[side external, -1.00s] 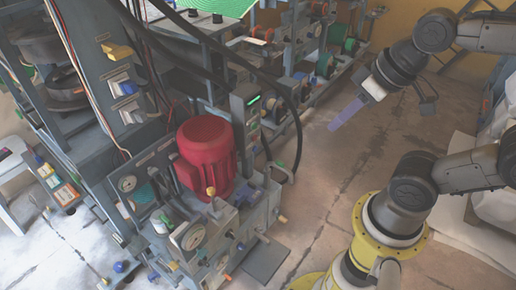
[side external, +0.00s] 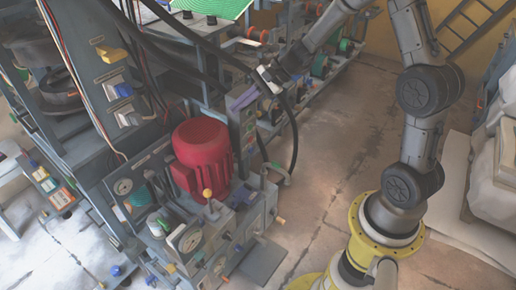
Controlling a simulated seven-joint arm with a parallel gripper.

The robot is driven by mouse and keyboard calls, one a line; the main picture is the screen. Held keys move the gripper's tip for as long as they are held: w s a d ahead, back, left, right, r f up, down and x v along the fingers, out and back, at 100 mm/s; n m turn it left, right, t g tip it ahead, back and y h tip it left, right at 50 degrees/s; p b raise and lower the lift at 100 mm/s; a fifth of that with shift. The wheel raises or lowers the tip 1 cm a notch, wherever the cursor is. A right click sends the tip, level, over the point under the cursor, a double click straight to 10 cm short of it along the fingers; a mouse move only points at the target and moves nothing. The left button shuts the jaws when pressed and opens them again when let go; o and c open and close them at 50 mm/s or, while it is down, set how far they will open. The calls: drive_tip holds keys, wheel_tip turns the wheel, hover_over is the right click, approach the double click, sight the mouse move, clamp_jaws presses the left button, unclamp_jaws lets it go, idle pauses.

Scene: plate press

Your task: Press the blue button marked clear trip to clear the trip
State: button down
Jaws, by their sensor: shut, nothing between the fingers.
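My gripper (side external: 237,104) is shut and empty. Its pale violet fingers reach left across the top of a narrow grey control post (side external: 245,138) beside the red motor. I cannot tell whether the fingertips touch the post. They cover its upper face, including the spot where a green display showed earlier. Small coloured marks lie on the post below the fingers, too small to read. No button marked clear trip is legible. A blue switch (side external: 124,89) is on the grey column at left, and a blue knob (side external: 117,270) is low at front left; their labels are unreadable.
The red motor (side external: 202,152) stands just below left of my gripper. A dark hose (side external: 294,140) loops down close to its right. A yellow-knobbed lever (side external: 208,194) and gauge (side external: 190,240) are in front. The concrete floor (side external: 345,130) at right is clear.

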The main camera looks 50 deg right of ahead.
sight(252, 150)
drive_tip(key=w+d+f+m+t+h, duration=0.1)
drive_tip(key=w+d+f+m, duration=0.15)
drive_tip(key=d+f, duration=0.2)
drive_tip(key=w+d+f+m+t, duration=0.1)
drive_tip(key=w+d+f+m, duration=0.1)
drive_tip(key=d+f+m, duration=0.25)
drive_tip(key=s+d+f+m+h, duration=0.1)
drive_tip(key=d+f+m+h, duration=0.1)
drive_tip(key=f, duration=0.6)
drive_tip(key=s+d+f+m+h, duration=0.1)
drive_tip(key=s+d+f+m, duration=0.1)
drive_tip(key=d+f+m, duration=0.3)
drive_tip(key=s+d+f+m+h, duration=0.2)
drive_tip(key=d+f+m, duration=0.2)
drive_tip(key=d+f, duration=0.3)
wheel_tip(252, 150, down, 4)
drive_tip(key=shift+d+r+h, duration=0.1)
drive_tip(key=shift+d+h, duration=0.05)
drive_tip(key=shift+h, duration=0.15)
drive_tip(key=x, duration=1)
drive_tip(key=shift+w, duration=2)
